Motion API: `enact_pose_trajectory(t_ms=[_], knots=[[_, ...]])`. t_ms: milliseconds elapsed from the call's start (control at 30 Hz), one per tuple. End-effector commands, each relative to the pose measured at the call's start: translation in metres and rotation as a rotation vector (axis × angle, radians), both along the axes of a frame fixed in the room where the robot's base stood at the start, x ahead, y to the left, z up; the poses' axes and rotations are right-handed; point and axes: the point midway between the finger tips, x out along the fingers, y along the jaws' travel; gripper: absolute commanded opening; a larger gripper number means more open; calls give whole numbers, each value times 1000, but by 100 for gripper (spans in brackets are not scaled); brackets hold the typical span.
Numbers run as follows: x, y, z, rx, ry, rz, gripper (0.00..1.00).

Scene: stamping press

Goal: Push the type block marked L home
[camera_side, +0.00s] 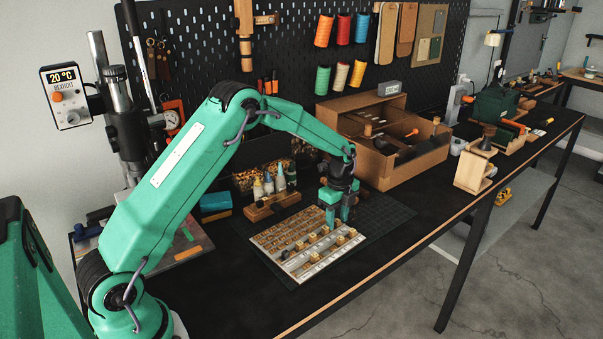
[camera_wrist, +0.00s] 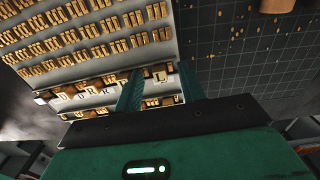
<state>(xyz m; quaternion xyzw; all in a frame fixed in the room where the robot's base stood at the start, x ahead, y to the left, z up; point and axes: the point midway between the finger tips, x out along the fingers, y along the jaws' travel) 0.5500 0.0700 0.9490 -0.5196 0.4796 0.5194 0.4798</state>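The type tray (camera_side: 296,276) is a pale board with rows of small wooden type blocks, lying on the bench below my gripper (camera_side: 337,218). In the wrist view, a row of larger lettered blocks crosses the tray near my fingers. The block at the row's right end (camera_wrist: 160,75) seems to bear an L, though the mark is small. It lies between my two green fingers, which stand apart. My gripper (camera_wrist: 160,88) looks open, with nothing clearly clamped. Whether the fingers touch any block, and how deep the L block sits, I cannot tell.
A dark gridded cutting mat (camera_side: 384,214) lies beside the tray. A wooden stand with small bottles (camera_side: 272,203) is behind it, and a large open wooden box (camera_side: 400,165) stands at the back right. Free bench lies in front of the tray.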

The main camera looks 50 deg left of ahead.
Motion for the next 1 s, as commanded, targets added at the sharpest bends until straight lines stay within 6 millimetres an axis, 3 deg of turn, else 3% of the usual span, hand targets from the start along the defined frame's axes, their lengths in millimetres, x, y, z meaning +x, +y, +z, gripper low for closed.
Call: enact_pose_trajectory(t_ms=[33,133,567,767,1000], knots=[[-2,0,-8,0,5,1,16],[-2,0,-8,0,5,1,0],[-1,0,-6,0,4,0,0],[-1,0,7,0,2,0,0],[-2,-6,40,0,0,-4,0]])
